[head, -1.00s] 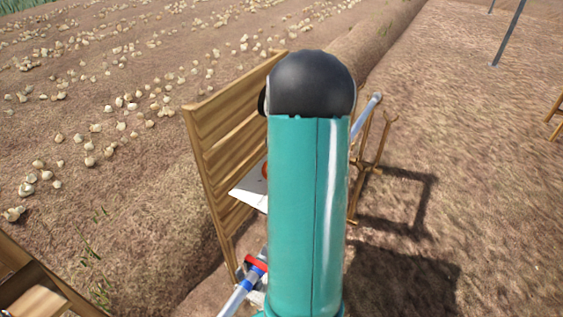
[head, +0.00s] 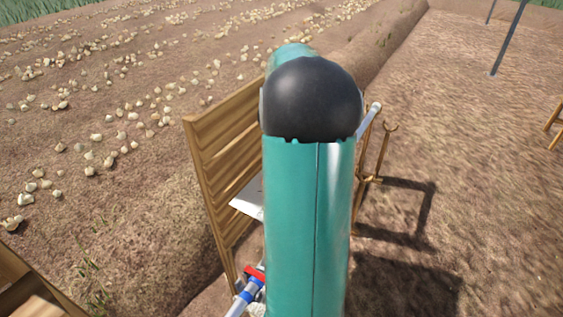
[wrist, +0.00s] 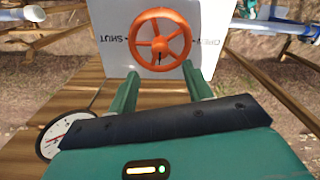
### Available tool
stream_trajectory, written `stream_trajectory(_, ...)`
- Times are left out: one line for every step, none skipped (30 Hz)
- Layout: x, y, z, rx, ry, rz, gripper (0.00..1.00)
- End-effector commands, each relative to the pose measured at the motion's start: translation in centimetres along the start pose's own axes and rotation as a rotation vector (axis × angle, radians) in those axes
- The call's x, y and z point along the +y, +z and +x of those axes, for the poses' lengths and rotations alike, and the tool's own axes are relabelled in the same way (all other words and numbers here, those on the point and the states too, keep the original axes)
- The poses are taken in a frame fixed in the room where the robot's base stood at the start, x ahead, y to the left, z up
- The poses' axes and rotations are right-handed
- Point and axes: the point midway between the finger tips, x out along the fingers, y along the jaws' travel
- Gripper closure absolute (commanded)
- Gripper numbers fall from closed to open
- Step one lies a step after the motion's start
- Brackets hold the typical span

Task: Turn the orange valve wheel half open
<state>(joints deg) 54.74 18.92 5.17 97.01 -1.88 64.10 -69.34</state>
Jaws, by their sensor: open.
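The orange valve wheel (wrist: 160,40) shows in the wrist view, on a white panel (wrist: 112,52). The panel carries upside-down lettering that reads OPEN and SHUT on either side of the wheel. My gripper (wrist: 160,72) is open, with its two green fingers pointing at the lower edge of the wheel and nothing between them. Whether the fingertips touch the wheel cannot be told. In the head view my teal arm hides the wheel and gripper, and only a corner of the white panel (head: 247,199) shows.
A slatted wooden board (head: 225,150) stands left of my arm. A blue and red pipe fitting (head: 252,281) is low beside it. A round dial gauge (wrist: 66,135) lies left of my gripper. A wooden forked stand (head: 379,160) is at the right, with open soil beyond.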

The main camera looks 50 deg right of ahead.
Motion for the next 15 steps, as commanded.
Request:
stream_trajectory(0.0,0.0,-1.1,0.001,0.004,0.0,0.5)
stream_trajectory(0.0,0.0,-1.6,0.001,0.003,0.0,0.5)
stream_trajectory(0.1,0.0,-2.1,0.001,0.003,0.001,0.5)
stream_trajectory(0.0,0.0,-2.5,0.001,0.002,0.001,0.5)
stream_trajectory(0.0,0.0,-2.8,0.001,0.001,0.001,0.5)
stream_trajectory(0.0,0.0,-3.2,0.001,0.001,0.001,0.5)
stream_trajectory(0.0,0.0,-3.4,0.001,0.001,0.001,0.5)
stream_trajectory(0.0,0.0,-3.6,0.001,0.001,0.001,0.5)
stream_trajectory(0.0,0.0,-3.7,0.001,0.0,0.001,0.5)
stream_trajectory(0.0,0.0,-3.8,0.001,0.0,0.001,0.5)
stream_trajectory(0.0,0.0,-3.8,0.0,0.0,0.001,0.5)
stream_trajectory(0.0,0.0,-3.8,0.0,0.0,0.001,0.5)
stream_trajectory(0.0,0.0,-3.8,0.0,0.0,0.001,0.5)
stream_trajectory(0.0,0.0,-3.8,0.0,0.0,0.001,0.5)
stream_trajectory(0.0,0.0,-3.8,0.0,0.0,0.001,0.5)
